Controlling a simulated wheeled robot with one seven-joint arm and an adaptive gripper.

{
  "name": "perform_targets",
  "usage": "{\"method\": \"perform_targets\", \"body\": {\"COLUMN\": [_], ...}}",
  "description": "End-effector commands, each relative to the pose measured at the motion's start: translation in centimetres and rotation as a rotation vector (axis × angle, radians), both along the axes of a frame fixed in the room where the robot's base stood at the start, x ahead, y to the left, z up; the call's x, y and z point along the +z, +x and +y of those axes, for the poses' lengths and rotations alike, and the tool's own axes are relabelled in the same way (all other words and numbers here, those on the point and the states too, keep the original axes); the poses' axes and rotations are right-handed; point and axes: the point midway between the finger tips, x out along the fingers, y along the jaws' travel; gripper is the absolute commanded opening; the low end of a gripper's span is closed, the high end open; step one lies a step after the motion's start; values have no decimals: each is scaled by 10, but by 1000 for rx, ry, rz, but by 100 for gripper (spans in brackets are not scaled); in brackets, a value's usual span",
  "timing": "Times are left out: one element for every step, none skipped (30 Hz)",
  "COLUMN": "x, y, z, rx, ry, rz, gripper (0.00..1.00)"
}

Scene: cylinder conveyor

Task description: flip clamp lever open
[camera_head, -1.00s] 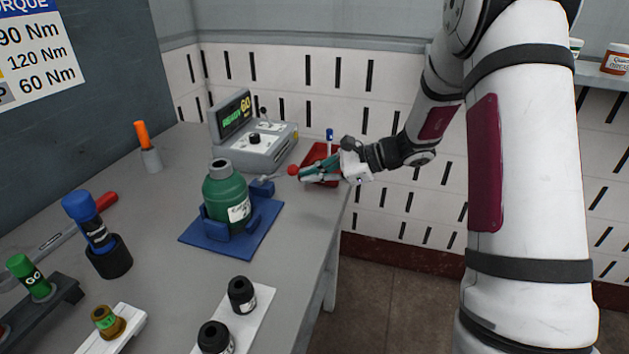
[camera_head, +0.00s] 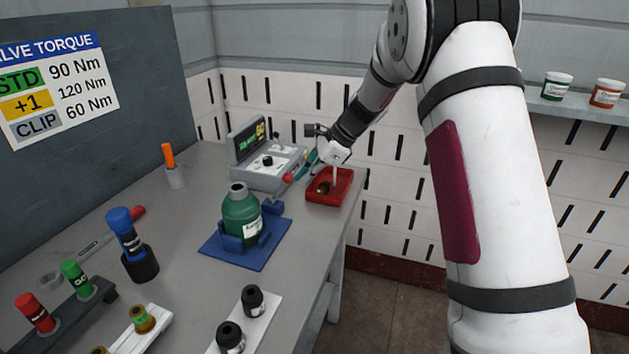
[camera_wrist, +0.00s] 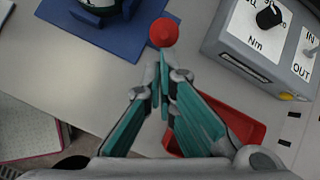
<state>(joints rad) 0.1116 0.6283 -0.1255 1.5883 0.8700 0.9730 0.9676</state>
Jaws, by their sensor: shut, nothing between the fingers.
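The clamp lever shows as a red ball knob (camera_head: 288,178) on the right of the blue clamp fixture (camera_head: 272,208). A green bottle (camera_head: 240,215) with a grey cap stands upright in the fixture. My gripper (camera_head: 300,172) is shut and empty, its teal fingers pointing down to the left close to the knob. In the wrist view the red knob (camera_wrist: 164,32) is just beyond the closed fingertips (camera_wrist: 163,55); I cannot tell whether they touch. The lever's rod is mostly hidden there, and only part of the blue base (camera_wrist: 125,35) shows.
A grey control box (camera_head: 265,165) with a screen stands behind the knob. A red tray (camera_head: 345,192) lies right of it, under my gripper. A white rack (camera_head: 262,325) with black-capped items is in front. An orange-handled tool (camera_head: 169,155) stands at the left.

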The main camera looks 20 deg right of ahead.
Motion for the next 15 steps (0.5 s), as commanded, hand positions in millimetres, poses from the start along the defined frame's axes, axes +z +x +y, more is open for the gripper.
{"method": "perform_targets", "body": {"x": [6,8,11,12,14,15,16,18,19,21,22,22,23,24,26], "y": [3,5,7,9,11,13,15,17,19,20,22,23,25,26,27], "z": [7,9,12,14,16,19,20,23,25,27,28,31,32,33,35], "rx": [9,9,9,9,9,10,7,8,7,7,6,6,4,3,0], "ry": [-36,-59,-89,-111,-133,-160,-180,-198,-224,-242,-259,-280,-293,-304,-315], "rz": [21,36,58,74,89,110,124,139,157,170,183,198,209,218,225], "gripper": [0,0,0,0,0,0,0,0,0,0,0,0,0,0,0]}}
